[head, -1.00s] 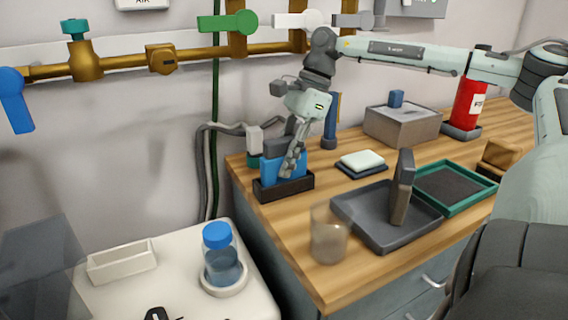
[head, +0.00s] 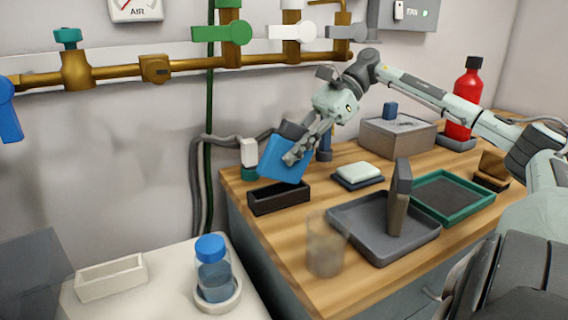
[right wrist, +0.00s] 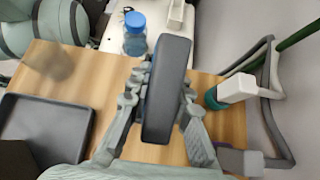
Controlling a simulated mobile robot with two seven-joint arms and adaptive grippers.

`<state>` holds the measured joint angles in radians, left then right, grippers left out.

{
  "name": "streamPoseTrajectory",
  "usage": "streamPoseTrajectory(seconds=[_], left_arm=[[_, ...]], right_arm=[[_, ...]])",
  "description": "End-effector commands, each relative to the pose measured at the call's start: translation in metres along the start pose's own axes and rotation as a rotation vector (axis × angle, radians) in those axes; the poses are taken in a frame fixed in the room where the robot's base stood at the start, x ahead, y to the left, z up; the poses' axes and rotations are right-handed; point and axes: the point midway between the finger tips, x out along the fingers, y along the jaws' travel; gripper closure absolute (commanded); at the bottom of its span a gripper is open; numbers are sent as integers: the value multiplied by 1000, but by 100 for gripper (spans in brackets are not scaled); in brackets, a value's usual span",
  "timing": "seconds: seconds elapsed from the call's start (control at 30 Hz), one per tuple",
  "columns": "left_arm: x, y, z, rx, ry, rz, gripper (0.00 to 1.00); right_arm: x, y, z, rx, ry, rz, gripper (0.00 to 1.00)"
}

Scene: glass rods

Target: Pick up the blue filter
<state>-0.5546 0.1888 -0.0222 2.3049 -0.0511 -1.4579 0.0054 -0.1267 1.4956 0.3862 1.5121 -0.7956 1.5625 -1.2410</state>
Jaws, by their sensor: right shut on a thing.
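The blue filter (head: 285,160) is a flat blue block with a dark grey top piece. My right gripper (head: 297,156) is shut on it and holds it tilted in the air above the black open holder (head: 279,198) at the bench's left end. The holder looks empty.
A green-and-white fitting (head: 249,158) stands close left of the filter. A grey tray (head: 375,246) with an upright block, a green tray (head: 467,206), a beaker (head: 325,250) and a grey box (head: 398,138) share the bench. A blue-capped bottle (head: 213,275) stands on the white surface.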

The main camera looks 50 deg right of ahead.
Motion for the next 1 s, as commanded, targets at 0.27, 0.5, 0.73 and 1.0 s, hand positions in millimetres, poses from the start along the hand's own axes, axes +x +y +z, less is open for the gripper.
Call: streamPoseTrajectory(seconds=[0.27,0.5,0.73,1.0], left_arm=[[-7,-1,0,-1,4,-5,60],[-5,-1,0,-1,-3,-2,60],[22,4,2,0,-12,14,60],[36,7,3,0,-14,21,60]], right_arm=[[-61,-1,-13,6,0,-4,100],[-112,0,-51,9,7,-1,100],[-142,1,-77,12,8,4,100],[-160,0,-88,-2,43,0,100]])
